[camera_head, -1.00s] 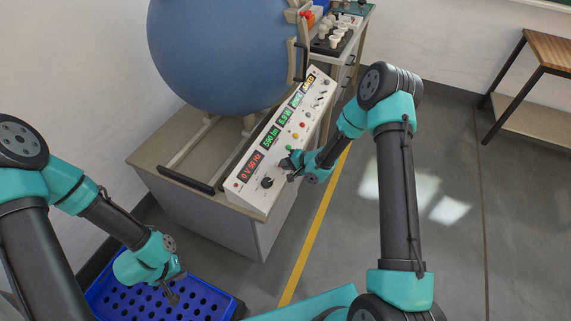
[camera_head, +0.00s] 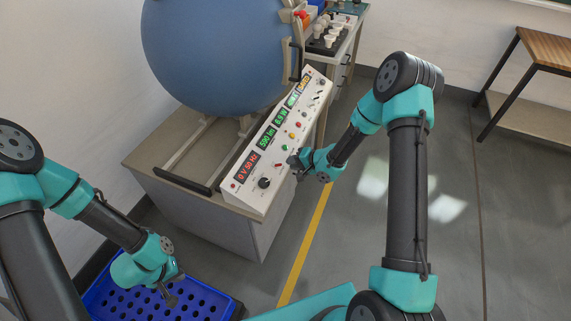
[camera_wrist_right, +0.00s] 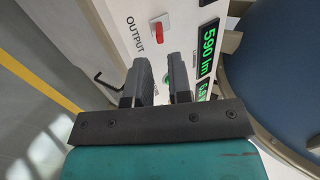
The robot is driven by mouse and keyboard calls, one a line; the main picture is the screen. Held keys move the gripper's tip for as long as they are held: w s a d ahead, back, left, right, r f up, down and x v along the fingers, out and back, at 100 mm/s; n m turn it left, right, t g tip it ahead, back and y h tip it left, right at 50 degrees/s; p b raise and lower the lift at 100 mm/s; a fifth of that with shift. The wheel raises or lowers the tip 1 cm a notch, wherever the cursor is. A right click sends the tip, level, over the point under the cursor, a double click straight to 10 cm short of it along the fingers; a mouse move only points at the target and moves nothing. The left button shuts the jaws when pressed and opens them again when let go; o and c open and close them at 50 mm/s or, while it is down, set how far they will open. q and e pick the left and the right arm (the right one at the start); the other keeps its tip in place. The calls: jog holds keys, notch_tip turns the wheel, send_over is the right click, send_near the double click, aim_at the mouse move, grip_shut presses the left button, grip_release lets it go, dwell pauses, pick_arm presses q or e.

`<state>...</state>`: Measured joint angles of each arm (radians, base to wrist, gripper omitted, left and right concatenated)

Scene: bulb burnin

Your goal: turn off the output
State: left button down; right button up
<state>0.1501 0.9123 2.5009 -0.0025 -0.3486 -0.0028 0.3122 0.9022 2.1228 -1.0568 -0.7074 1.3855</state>
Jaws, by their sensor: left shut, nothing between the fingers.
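The white control panel (camera_head: 272,150) leans on the front of the bench under the big blue sphere. Its red display (camera_head: 247,166) reads about 0 V 50 Hz and a green display (camera_head: 267,139) reads 590 lm. The red OUTPUT switch (camera_wrist_right: 159,31) sits beside its printed label in the right wrist view. My right gripper (camera_head: 294,163) is just off the panel's right side; in the wrist view its fingers (camera_wrist_right: 160,80) stand apart with nothing between them, short of the switch. My left gripper (camera_head: 171,300) is shut and empty over the blue crate.
A black knob (camera_head: 264,183) is at the panel's near end, and several coloured buttons are further up. The blue perforated crate (camera_head: 215,304) lies on the floor at lower left. A side table (camera_head: 333,45) with bulbs stands behind. The floor to the right is open.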

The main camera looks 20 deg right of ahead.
jog(key=v, duration=1.2)
jog(key=shift+s+a, duration=0.1)
jog(key=s+a+f+n+g+h, duration=0.2)
jog(key=s+a+f, duration=0.3)
jog(key=s, duration=0.5)
jog(key=s+a+f+n+g+h, duration=0.3)
jog(key=s+a+f+n+g, duration=0.1)
jog(key=s+f, duration=0.3)
jog(key=s+a, duration=0.1)
jog(key=s, duration=0.1)
jog(key=shift+s+f+g, duration=0.15)
jog(key=shift+s+g, duration=0.2)
jog(key=shift+g, duration=0.05)
dwell(1.2)
